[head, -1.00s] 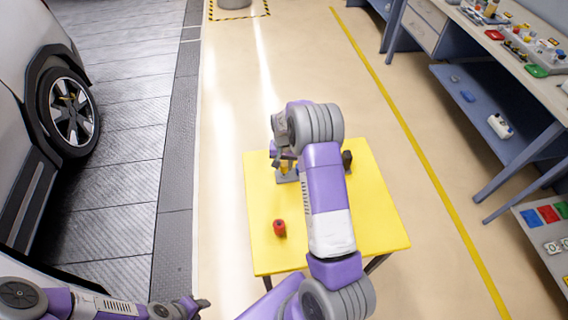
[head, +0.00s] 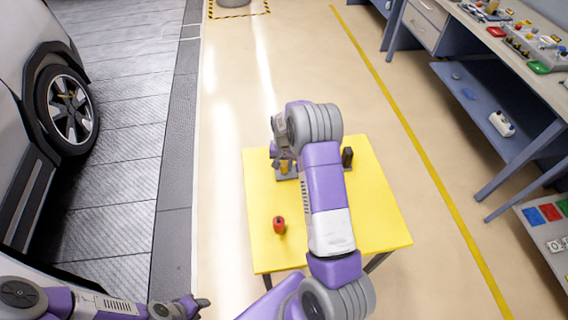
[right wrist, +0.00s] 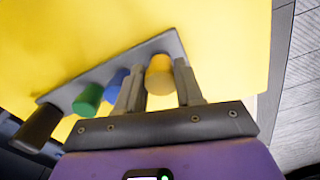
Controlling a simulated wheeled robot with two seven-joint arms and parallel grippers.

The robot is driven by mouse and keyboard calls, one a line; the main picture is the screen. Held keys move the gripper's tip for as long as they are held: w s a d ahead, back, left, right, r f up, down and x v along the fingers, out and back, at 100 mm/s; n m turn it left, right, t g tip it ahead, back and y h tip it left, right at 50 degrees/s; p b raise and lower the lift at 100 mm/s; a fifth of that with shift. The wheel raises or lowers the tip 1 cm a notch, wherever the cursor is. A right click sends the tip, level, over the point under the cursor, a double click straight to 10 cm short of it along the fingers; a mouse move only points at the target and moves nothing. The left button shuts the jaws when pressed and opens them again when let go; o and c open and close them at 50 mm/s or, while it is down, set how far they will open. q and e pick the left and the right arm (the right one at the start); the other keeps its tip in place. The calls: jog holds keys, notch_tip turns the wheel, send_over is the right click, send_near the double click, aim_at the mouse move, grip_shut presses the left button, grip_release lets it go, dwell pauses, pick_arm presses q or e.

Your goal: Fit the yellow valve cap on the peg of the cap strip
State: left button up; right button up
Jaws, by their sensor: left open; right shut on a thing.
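The yellow valve cap (right wrist: 158,75) is between the fingers of my right gripper (right wrist: 160,92), which is shut on it. In the head view the yellow cap (head: 284,168) shows just below the right gripper (head: 283,158), at the left end of the grey cap strip (head: 287,177). The strip (right wrist: 62,98) also carries a blue cap (right wrist: 117,84), a green cap (right wrist: 88,98) and a black cap (right wrist: 38,125). The yellow cap is at the strip's end; its peg is hidden, so I cannot tell whether it is fully seated. My left gripper (head: 199,304) is open and empty.
A red cap (head: 279,225) stands apart on the yellow table (head: 376,222). My right arm covers the table's middle. A car (head: 30,110) stands at the left; a workbench (head: 545,88) with trays and parts is at the right.

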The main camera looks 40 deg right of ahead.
aim_at(284, 165)
jog(key=shift+f, duration=0.35)
jog(key=o, duration=0.9)
notch_tip(284, 165, up, 8)
jog(key=shift+f, duration=0.2)
jog(key=shift+p, duration=0.3)
